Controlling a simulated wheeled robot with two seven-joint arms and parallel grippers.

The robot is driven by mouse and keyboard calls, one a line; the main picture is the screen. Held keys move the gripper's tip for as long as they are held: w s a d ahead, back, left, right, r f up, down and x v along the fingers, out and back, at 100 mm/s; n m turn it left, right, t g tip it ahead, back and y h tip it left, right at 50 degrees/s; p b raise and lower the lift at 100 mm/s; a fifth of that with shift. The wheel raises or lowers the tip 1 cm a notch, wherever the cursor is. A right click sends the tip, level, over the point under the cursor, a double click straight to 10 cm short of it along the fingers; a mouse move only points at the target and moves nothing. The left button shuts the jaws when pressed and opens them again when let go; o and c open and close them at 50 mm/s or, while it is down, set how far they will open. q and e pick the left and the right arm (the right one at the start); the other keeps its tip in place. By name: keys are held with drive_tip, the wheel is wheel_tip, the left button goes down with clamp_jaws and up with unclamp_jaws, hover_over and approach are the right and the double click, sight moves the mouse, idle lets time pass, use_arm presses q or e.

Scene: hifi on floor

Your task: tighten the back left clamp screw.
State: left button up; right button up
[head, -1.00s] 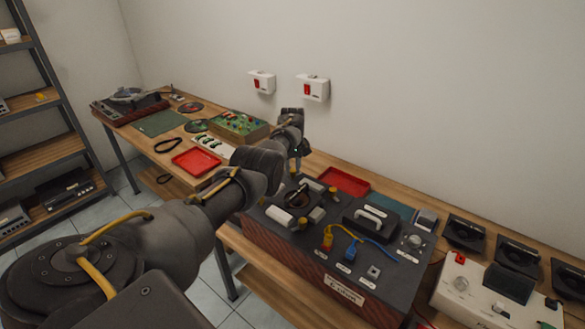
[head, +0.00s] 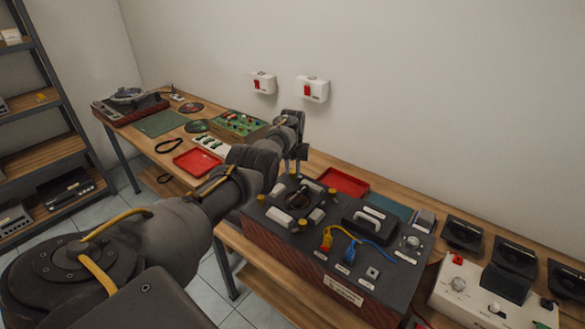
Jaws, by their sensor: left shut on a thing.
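The dark device (head: 345,248) stands on the bench, with a round clamp fixture at its left end. Yellow clamp screws show at the fixture's front left (head: 260,200), front right (head: 302,223) and back right (head: 332,192). My left gripper (head: 296,169) points down at the fixture's back left corner. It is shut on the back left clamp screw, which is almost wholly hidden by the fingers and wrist. How tight the screw is cannot be seen. My right gripper is not in view.
A red tray (head: 344,182) lies behind the device, another red tray (head: 197,162) to its left. Blue and yellow cables and a black handled block (head: 370,223) sit on the device's top. A green board (head: 238,124) stands farther back. White switch boxes (head: 313,90) hang on the wall.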

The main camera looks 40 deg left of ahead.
sight(293, 171)
use_arm(q)
drive_tip(key=m, duration=0.3)
drive_tip(key=shift+m, duration=0.4)
drive_tip(key=m, duration=0.3)
drive_tip(key=shift+m+b, duration=0.3)
drive_tip(key=shift+b, duration=0.05)
drive_tip(key=m+b, duration=0.1)
drive_tip(key=m, duration=0.3)
drive_tip(key=shift+m, duration=0.3)
drive_tip(key=m+b, duration=0.2)
drive_tip(key=m, duration=0.2)
drive_tip(key=shift+m, duration=0.3)
drive_tip(key=o, duration=1)
wheel_tip(293, 171, up, 11)
drive_tip(key=shift+f+b, duration=0.1)
drive_tip(key=shift+b, duration=0.4)
